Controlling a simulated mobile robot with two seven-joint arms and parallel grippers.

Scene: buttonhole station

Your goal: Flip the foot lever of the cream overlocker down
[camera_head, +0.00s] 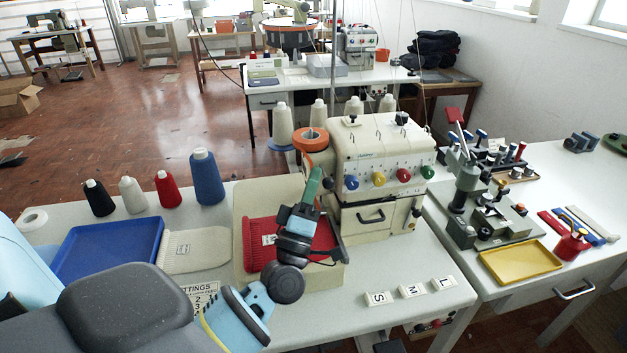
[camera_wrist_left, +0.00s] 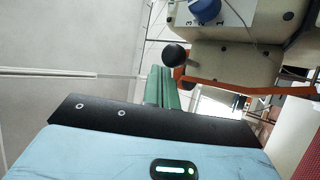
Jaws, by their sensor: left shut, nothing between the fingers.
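The cream overlocker (camera_head: 410,152) stands on the table in the head view, with several coloured dials on its front. My left gripper (camera_head: 313,178) is at its left side, its green fingers pointing up and shut with nothing between them. In the left wrist view the closed green fingers (camera_wrist_left: 165,82) end close to a round black knob (camera_wrist_left: 175,54) beside the machine body (camera_wrist_left: 225,52). The knob looks like the foot lever's end; I cannot tell whether it touches the fingers. In the head view the lever is not clearly visible near my gripper. My right gripper is not in view.
A red knit piece (camera_head: 258,240) lies below my left gripper. A blue tray (camera_head: 75,262) and several thread cones stand to the left. S, M and L cards (camera_head: 411,291) lie at the front right. A second table (camera_head: 530,285) with a green-grey press (camera_head: 490,225) stands right.

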